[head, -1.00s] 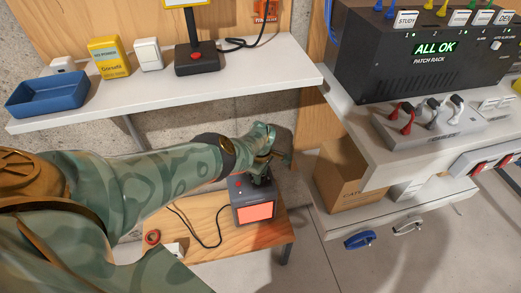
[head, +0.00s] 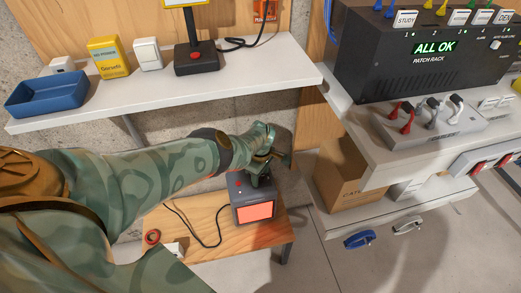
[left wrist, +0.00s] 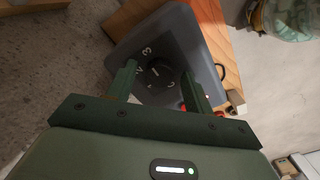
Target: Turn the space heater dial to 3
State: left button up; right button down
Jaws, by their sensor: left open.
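The space heater (head: 254,208) is a small dark grey box with a glowing orange-red front, standing on a low wooden bench. It also shows from above in the left wrist view (left wrist: 190,40). Its round black dial (left wrist: 158,76) has a white pointer mark, and a white 3 is printed near its upper left edge. My left gripper (head: 262,176) is over the heater's top. In the left wrist view its green fingers (left wrist: 160,84) are open, one on each side of the dial. I cannot tell whether they touch it. My right gripper is not in view.
The wooden bench (head: 205,247) also carries a black cord and a red ring-shaped item (head: 152,237). A white shelf (head: 120,104) hangs above my left forearm.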

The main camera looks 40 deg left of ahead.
pick_arm(q)
notch_tip(320, 180, up, 8)
jog(key=p, duration=0.5)
jog(key=shift+f, duration=0.3)
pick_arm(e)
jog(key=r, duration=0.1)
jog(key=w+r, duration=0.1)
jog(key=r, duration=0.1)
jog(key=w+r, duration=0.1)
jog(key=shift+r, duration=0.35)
